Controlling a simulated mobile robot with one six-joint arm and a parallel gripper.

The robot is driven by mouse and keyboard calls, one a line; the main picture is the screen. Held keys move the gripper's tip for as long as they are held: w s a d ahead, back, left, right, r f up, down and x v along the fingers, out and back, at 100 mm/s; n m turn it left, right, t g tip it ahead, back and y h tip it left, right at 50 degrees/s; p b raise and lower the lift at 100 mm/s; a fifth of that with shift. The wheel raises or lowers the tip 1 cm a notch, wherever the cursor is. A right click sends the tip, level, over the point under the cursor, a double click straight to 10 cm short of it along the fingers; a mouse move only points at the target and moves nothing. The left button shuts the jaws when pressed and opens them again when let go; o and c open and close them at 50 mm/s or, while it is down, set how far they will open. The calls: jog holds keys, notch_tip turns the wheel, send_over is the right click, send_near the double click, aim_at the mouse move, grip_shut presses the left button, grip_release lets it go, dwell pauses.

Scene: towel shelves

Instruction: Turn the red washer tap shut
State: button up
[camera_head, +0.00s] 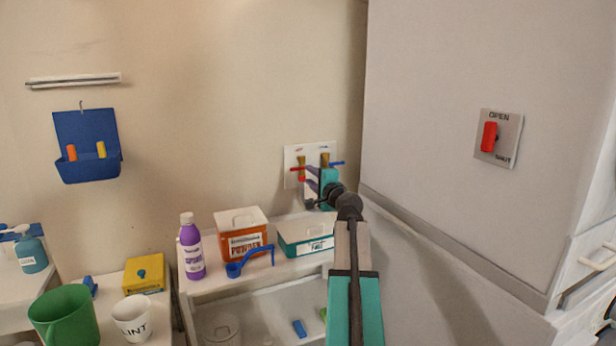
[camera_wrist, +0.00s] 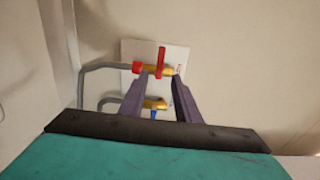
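The red washer tap (camera_head: 299,168) sits on a white wall plate (camera_head: 291,152) at the back, left of a blue-handled tap (camera_head: 338,163). In the wrist view its red handle (camera_wrist: 161,59) stands upright in the picture, on a brass body with a red end. My gripper (camera_wrist: 163,74) is open, its two purple-grey fingers apart. The fingertips appear just below the red handle, one toward each side of it; I cannot tell whether they touch. The blue-handled tap shows lower between the fingers. In the head view my gripper (camera_head: 316,184) partly covers the plate.
A red knob (camera_head: 489,136) on a plate marked OPEN and SHUT is on the grey panel at right. Below the taps are an orange powder box (camera_head: 241,243), a teal box (camera_head: 304,238) and a purple bottle (camera_head: 193,255). Grey hoses (camera_wrist: 84,85) run left of the fingers.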

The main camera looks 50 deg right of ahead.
jog(key=v, duration=0.6)
jog(key=shift+s+b, duration=0.15)
jog(key=shift+b, duration=0.15)
jog(key=shift+a+r, duration=0.1)
dwell(0.3)
